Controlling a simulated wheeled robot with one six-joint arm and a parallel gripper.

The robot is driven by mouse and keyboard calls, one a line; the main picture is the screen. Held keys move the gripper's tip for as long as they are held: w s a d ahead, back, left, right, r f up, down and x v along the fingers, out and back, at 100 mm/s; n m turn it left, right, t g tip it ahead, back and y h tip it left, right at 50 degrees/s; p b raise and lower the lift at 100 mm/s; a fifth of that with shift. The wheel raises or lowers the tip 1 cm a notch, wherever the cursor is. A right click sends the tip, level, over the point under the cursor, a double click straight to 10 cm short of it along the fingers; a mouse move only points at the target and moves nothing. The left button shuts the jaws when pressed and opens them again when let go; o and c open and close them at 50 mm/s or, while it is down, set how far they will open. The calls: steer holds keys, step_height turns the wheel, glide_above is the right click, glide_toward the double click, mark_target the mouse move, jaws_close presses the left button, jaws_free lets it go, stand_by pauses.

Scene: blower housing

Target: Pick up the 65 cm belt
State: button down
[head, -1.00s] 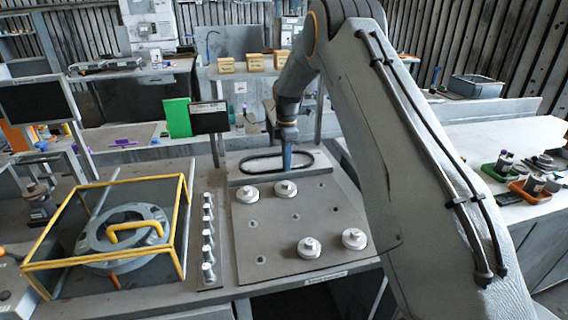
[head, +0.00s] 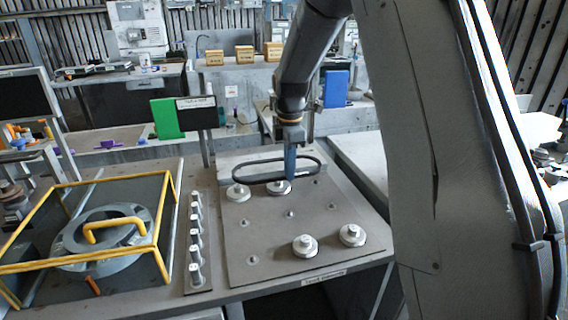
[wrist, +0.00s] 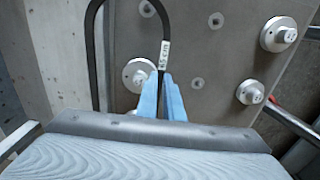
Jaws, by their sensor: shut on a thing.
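The 65 cm belt is a black loop (head: 243,180) in the head view, held above the back part of the grey board (head: 270,243). My gripper (head: 291,170) is shut on the belt's near right part. In the wrist view the blue fingers (wrist: 162,100) pinch the black belt (wrist: 91,50) just by its white label (wrist: 164,55), which reads "65 cm". The belt hangs clear of the pulleys as far as I can tell; part of it is out of the wrist frame.
White pulleys stand on the board, two at the back, including one (head: 237,193), and two at the front, including one (head: 305,246). A row of pegs (head: 195,240) and a yellow-framed box with a grey ring housing (head: 105,240) are at left. A dark sign (head: 197,112) stands behind.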

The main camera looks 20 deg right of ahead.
steer(key=s+b, duration=0.1)
steer(key=s, duration=0.4)
steer(key=shift+s, duration=0.25)
steer(key=shift+s+r+p, duration=0.15)
steer(key=shift+r+p, duration=1.9)
steer(key=shift+r, duration=0.45)
